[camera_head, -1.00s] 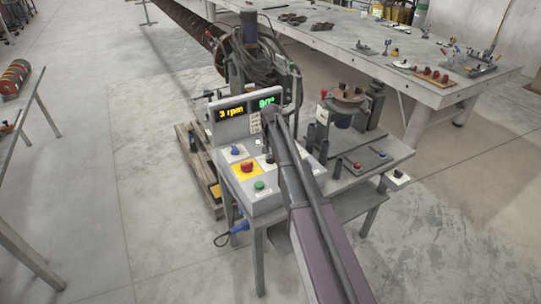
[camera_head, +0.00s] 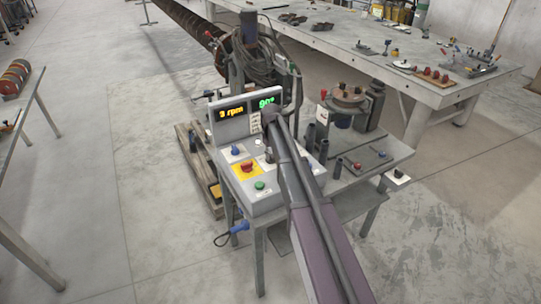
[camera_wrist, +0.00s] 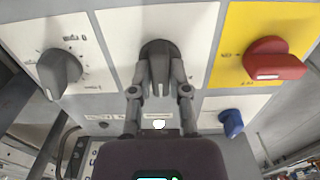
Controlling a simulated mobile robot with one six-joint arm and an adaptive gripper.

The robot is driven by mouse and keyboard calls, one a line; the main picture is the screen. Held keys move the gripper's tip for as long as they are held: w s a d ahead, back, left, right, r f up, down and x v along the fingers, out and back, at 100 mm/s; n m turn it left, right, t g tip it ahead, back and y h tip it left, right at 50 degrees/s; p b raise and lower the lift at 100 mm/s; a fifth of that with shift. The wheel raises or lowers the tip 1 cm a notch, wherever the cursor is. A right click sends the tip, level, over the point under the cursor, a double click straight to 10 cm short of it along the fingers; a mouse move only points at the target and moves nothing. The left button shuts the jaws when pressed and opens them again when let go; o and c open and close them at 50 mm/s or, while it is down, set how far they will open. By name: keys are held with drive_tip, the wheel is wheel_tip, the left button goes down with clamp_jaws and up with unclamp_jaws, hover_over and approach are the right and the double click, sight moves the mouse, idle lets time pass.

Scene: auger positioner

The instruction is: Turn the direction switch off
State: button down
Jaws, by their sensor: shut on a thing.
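The control box (camera_head: 254,203) stands on a grey metal stand, with rotary switches and buttons on its sloped top. In the wrist view, my gripper (camera_wrist: 161,85) is shut on a dark grey rotary switch (camera_wrist: 157,47) on a white plate, one finger on each side of its handle. The fingers hide part of the switch, and its markings are not readable, so I cannot confirm its setting. A second grey rotary switch (camera_wrist: 60,70) sits on the white plate to the left, its handle tilted.
The displays (camera_head: 231,112) read 3 rpm in yellow and about 90 in green.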

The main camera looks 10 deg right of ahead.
idle(0.4)
drive_tip(key=c, duration=0.6)
unclamp_jaws()
drive_tip(key=shift+m, duration=0.3)
